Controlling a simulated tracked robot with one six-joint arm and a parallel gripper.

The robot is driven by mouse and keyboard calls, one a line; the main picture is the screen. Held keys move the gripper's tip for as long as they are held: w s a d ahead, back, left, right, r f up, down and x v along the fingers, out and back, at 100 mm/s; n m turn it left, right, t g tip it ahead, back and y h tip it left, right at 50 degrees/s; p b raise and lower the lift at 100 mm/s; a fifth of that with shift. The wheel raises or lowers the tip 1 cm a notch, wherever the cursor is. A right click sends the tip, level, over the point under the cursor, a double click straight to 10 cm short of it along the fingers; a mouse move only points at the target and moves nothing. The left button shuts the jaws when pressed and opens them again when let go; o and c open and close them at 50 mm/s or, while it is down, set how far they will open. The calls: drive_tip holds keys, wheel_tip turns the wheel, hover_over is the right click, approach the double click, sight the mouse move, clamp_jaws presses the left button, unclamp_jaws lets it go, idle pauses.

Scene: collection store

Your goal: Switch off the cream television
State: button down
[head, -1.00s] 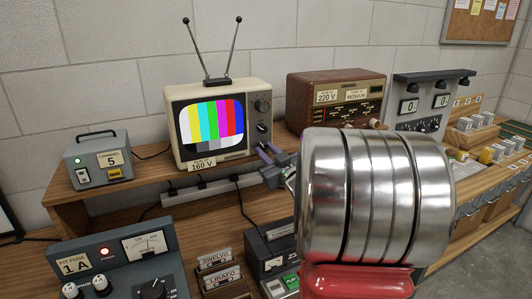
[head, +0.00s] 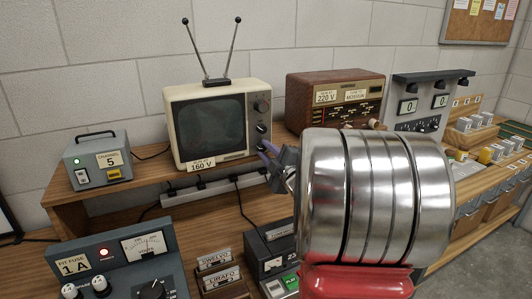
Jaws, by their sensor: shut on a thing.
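The cream television (head: 214,125) stands on the wooden shelf, its two-rod antenna on top and a "160 V" label at its lower left. Its screen (head: 211,127) is dark grey. Dark knobs run down the right side of its front. My gripper (head: 266,147) is at the lowest knob (head: 261,142), at the lower right of the front, and is shut on it. The fingertips cover part of the knob. My large metal arm link hides what lies behind it on the right.
A grey "Channel 5" box (head: 98,160) stands left of the television, and a brown radio (head: 336,97) to its right. A power strip (head: 205,190) with cables runs below the shelf.

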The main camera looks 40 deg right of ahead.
drive_tip(key=shift+a+f+n, duration=0.1)
drive_tip(key=shift+a+n, duration=0.1)
drive_tip(key=shift+n, duration=1.1)
drive_tip(key=c, duration=1.8)
unclamp_jaws()
drive_tip(key=shift+o, duration=1.3)
drive_tip(key=shift+d, duration=0.1)
drive_tip(key=v, duration=1.3)
drive_tip(key=shift+s+a, duration=0.2)
drive_tip(key=shift+s, duration=0.15)
drive_tip(key=shift+w, duration=0.1)
